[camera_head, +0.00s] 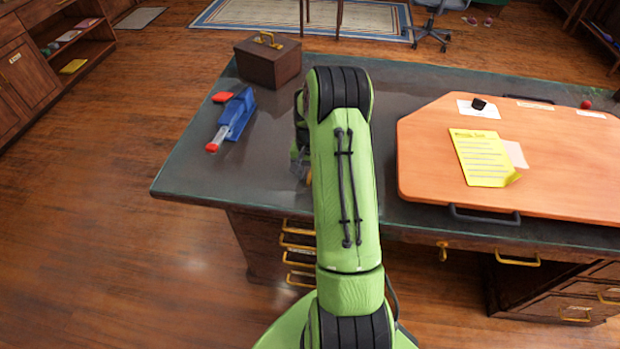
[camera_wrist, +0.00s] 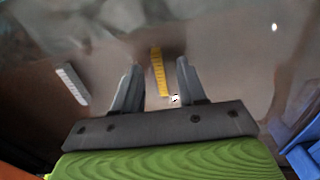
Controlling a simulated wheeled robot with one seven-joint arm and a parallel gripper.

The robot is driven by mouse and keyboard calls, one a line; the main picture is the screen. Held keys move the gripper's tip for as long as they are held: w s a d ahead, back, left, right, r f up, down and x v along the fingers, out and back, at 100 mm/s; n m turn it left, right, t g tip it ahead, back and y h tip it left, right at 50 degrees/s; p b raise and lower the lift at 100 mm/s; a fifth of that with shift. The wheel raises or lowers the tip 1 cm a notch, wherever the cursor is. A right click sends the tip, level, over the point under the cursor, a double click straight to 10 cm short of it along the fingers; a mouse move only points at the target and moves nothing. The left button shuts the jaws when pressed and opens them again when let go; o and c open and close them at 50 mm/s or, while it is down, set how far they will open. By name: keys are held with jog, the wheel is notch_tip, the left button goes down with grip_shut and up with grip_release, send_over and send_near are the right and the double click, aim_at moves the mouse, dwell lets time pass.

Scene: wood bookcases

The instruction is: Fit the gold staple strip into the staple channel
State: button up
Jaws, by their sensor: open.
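In the wrist view the gold staple strip (camera_wrist: 158,72) lies lengthwise on the dark desk top, between the two fingers of my gripper (camera_wrist: 158,72). The fingers are open, with a gap on each side of the strip. I cannot tell how high they are above it. The blue stapler (camera_head: 236,115), with red ends, lies on the left part of the desk in the head view. Part of it shows at the right edge of the wrist view (camera_wrist: 302,150). Its staple channel is not clear in either view. My arm hides most of my gripper in the head view.
A pale strip (camera_wrist: 72,83) lies left of my fingers in the wrist view. A brown box (camera_head: 268,64) with a gold handle stands behind the stapler. An orange board (camera_head: 570,165) with a yellow sheet (camera_head: 482,157) covers the desk's right part. The desk's front left corner is bare.

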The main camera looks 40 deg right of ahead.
aim_at(310, 176)
jog(key=shift+r, duration=0.1)
grip_shut()
jog(key=shift+r, duration=0.1)
notch_tip(310, 176, up, 10)
jog(key=p, duration=0.2)
jog(key=w+a+f+n+p, duration=0.1)
jog(key=a+n, duration=0.1)
jog(key=a, duration=0.2)
jog(key=w+a+f+n, duration=0.1)
jog(key=a+f, duration=0.1)
jog(key=a, duration=0.3)
jog(key=w+a+f+n+p, duration=0.1)
jog(key=a+n, duration=0.1)
jog(key=a, duration=0.2)
jog(key=shift+w+a+f+n+p, duration=0.2)
jog(key=shift+w+f+n+p, duration=0.1)
jog(key=shift+w+f+p, duration=0.05)
jog(key=s+a+f+n, duration=0.1)
jog(key=a+f+n, duration=0.1)
jog(key=a, duration=0.4)
jog(key=a+f+n+p, duration=0.1)
jog(key=a+n, duration=0.2)
jog(key=a, duration=0.3)
jog(key=shift+s+a+f+p, duration=0.3)
jog(key=shift+s+a+f, duration=0.05)
jog(key=shift+f, duration=0.05)
